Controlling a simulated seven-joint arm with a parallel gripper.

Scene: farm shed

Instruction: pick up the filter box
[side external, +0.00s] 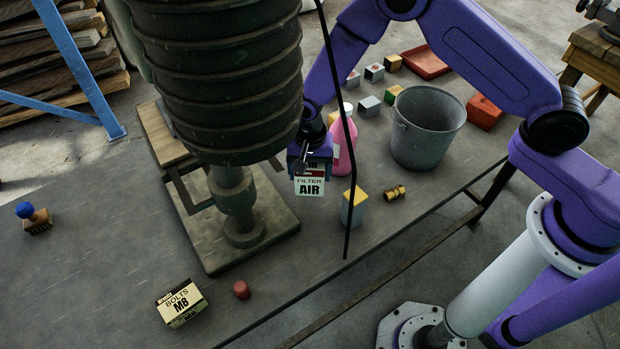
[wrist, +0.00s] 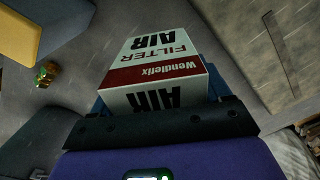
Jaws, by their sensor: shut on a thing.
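The filter box (side external: 310,186) is a small white carton with a dark red band and the words FILTER AIR. My gripper (side external: 309,160) is shut on it from above, in front of the pink bottle in the side view. In the wrist view the filter box (wrist: 155,50) stretches out from between the jaws, its printed face and red Wendlefix band toward the camera. The jaws of my gripper (wrist: 158,118) hide part of its near end. I cannot tell for sure how far its lower end is from the bench.
A big ribbed machine column (side external: 220,80) stands close left of my gripper on a base plate (side external: 270,225). A thin black rod (side external: 350,190) is nearby. A yellow-topped box (side external: 354,208), brass fitting (side external: 395,191), pink bottle (side external: 343,150) and metal bucket (side external: 428,130) are to the right.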

